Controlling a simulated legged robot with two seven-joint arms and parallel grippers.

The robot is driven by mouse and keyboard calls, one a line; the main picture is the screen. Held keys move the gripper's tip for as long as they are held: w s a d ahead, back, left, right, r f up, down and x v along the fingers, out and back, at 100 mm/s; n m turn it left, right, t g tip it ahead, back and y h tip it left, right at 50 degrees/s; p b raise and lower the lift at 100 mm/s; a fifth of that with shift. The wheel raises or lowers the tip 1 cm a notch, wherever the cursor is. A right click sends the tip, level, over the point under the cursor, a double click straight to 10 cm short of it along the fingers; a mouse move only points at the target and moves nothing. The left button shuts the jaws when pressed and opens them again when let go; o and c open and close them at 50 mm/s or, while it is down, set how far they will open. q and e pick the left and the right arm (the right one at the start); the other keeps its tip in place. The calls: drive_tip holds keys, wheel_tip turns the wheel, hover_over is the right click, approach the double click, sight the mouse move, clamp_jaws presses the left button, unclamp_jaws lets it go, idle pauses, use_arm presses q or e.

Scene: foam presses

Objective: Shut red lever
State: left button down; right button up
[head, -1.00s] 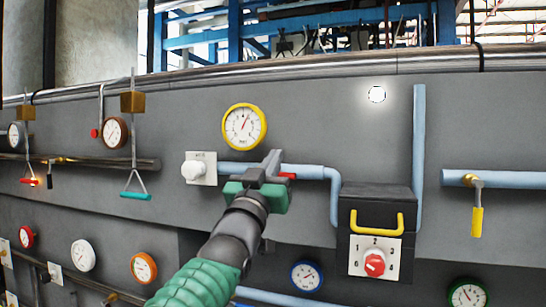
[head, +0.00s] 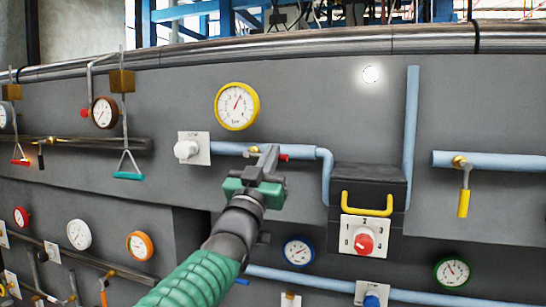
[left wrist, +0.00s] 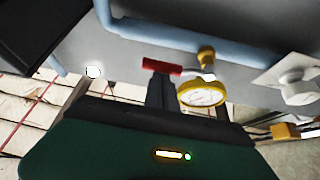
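The red lever (head: 283,157) is on the blue pipe right of the yellow gauge, with a brass valve body (head: 254,150) beside it. In the head view my left gripper (head: 267,162) covers part of the lever; its red end shows right of the fingers. In the left wrist view the red handle (left wrist: 162,67) lies crosswise at the tip of a dark finger (left wrist: 160,92), along the pipe. Whether they touch is unclear. A silver stem joins the handle to the brass valve (left wrist: 206,58). I cannot tell the finger gap. My right gripper is not in view.
The yellow gauge (head: 237,106) is above the pipe, and a white knob (head: 187,149) is to its left. A black box (head: 370,182) with a yellow handle (head: 367,206) and red dial stands to the right. A yellow lever (head: 464,203) hangs farther right.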

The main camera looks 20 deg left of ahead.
use_arm(q)
drive_tip(key=a+f+m+g+h+p, duration=0.2)
drive_tip(key=a+f+m+g+h, duration=0.1)
drive_tip(key=m, duration=0.7)
drive_tip(key=a+f+m+g+h+p, duration=0.2)
drive_tip(key=f+m+g+h, duration=0.3)
drive_tip(key=m, duration=0.6)
drive_tip(key=shift+a+h, duration=0.5)
drive_tip(key=shift+a, duration=0.2)
drive_tip(key=shift+w+f, duration=0.1)
drive_tip(key=shift+d, duration=0.1)
